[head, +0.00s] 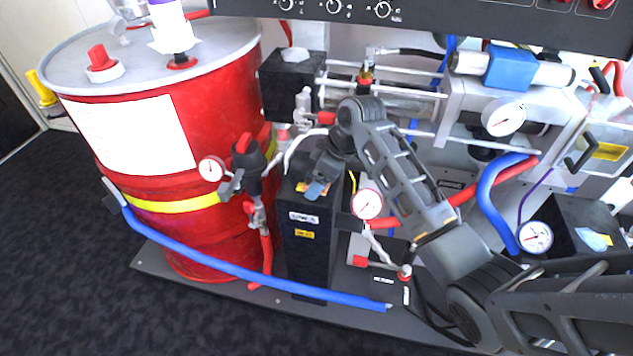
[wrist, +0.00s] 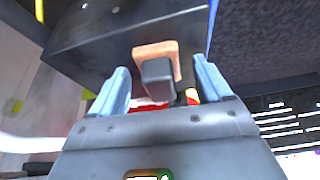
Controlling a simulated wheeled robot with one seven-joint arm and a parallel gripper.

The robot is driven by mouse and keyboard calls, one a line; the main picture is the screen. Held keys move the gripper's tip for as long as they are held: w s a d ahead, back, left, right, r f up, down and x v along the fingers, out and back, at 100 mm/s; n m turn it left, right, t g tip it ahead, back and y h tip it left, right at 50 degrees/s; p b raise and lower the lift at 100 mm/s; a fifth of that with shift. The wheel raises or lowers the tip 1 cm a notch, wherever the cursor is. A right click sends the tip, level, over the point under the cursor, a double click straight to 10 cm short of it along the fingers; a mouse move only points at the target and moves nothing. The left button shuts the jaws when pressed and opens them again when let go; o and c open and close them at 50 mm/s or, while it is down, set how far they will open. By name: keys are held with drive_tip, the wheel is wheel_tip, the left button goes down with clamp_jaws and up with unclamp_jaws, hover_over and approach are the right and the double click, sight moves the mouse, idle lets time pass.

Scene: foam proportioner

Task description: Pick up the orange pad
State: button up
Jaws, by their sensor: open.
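The orange pad (wrist: 155,48) is a small flat square on the dark face of a black box in the wrist view. A dark grey block (wrist: 158,75) covers its middle and lower part. In the head view only a sliver of the pad (head: 301,187) shows at the top of the black box, beside my fingers. My gripper (head: 317,189) is over the top of that box. In the wrist view its blue fingers (wrist: 161,70) are spread apart, one on each side of the pad and block. Nothing is held, and I cannot tell whether the fingers touch the box.
The tall black box (head: 308,262) stands between a red drum (head: 225,110) and pipework with gauges. One gauge (head: 367,204) is close to its right. A blue hose (head: 230,268) crosses in front. A black control panel (head: 450,25) overhangs the top. Dark floor (head: 60,240) is free at the left.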

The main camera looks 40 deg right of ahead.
drive_tip(key=c, duration=1.1)
drive_tip(key=shift+r, duration=0.1)
drive_tip(key=shift+c, duration=0.2)
drive_tip(key=shift+r, duration=0.15)
drive_tip(key=s+d, duration=0.4)
drive_tip(key=s, duration=0.4)
drive_tip(key=s+d, duration=0.4)
drive_tip(key=s, duration=0.4)
drive_tip(key=shift+d+b, duration=0.25)
drive_tip(key=shift+b, duration=0.05)
